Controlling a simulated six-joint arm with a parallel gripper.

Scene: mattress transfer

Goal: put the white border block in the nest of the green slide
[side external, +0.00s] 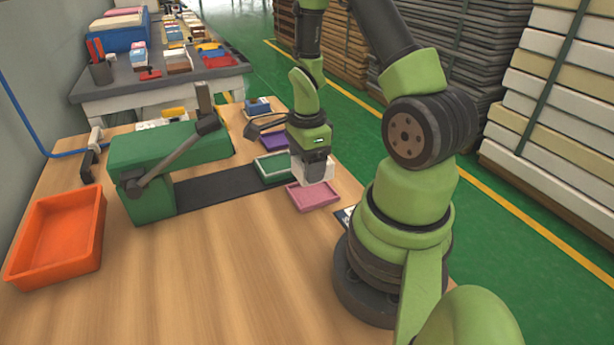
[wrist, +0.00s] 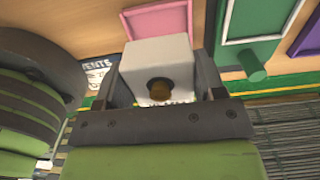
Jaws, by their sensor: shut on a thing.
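My gripper (side external: 316,160) is shut on the white border block (side external: 321,173), holding it above the table near the green and pink slides. In the wrist view, the block (wrist: 158,58) sits between both fingers (wrist: 162,84), with a brownish round knob on its near face. The green slide (side external: 262,175) is a shallow tray with a pale inner rim, left of the block in the side view. In the wrist view, the green slide (wrist: 226,30) lies right of the block, with a green knob (wrist: 252,66). Its visible nest area looks empty.
The pink slide (side external: 315,199) lies close to the block and the purple slide (side external: 274,142) beyond the green one. A green lever machine (side external: 165,150) with a dark strip (side external: 215,187) stands left. An orange bin (side external: 60,240) sits at the front left. The front table is clear.

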